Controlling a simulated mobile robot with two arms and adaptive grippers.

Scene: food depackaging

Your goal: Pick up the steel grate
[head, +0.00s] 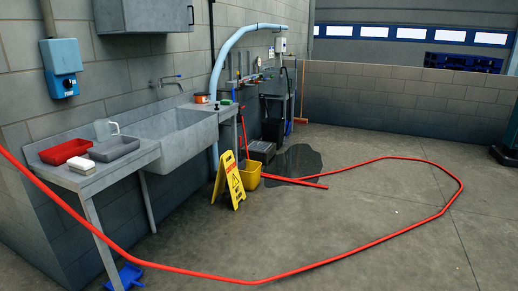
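I cannot make out a steel grate for certain. A low dark grey piece (262,149) with a flat, grate-like top sits on the floor by the wall, behind the yellow bucket (249,175) and beside the dark wet patch. It is too small in the picture to tell whether it is the grate. Neither of my grippers shows in the head view.
A sink (178,132) and counter with a red tray (65,151) and a grey tray (114,148) line the left wall. A yellow warning sign (234,181) stands before the bucket. A red hose (345,252) loops over the floor. The floor's right side is largely clear.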

